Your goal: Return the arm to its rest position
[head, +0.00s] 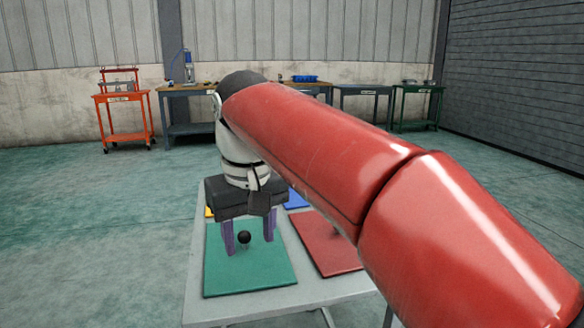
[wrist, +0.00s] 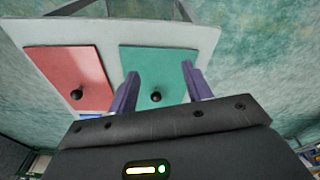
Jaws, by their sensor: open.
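My gripper (head: 249,234) points down over the green plate (head: 250,276) on the small table. Its two purple fingers are open, one on each side of a black ball-shaped knob (head: 244,237), with gaps between. The wrist view also shows the fingers (wrist: 160,92) apart, with the black knob (wrist: 156,97) between them over the green plate (wrist: 150,62). I cannot tell how high the fingertips are above the plate. My red arm crosses the head view and hides part of the table.
A red plate (head: 329,249) with its own black knob (wrist: 77,94) lies beside the green one. Parts of a blue plate (head: 296,199) and a yellow plate (head: 209,212) show behind my gripper. An orange cart (head: 124,97) and workbenches stand along the far wall. Open floor surrounds the table.

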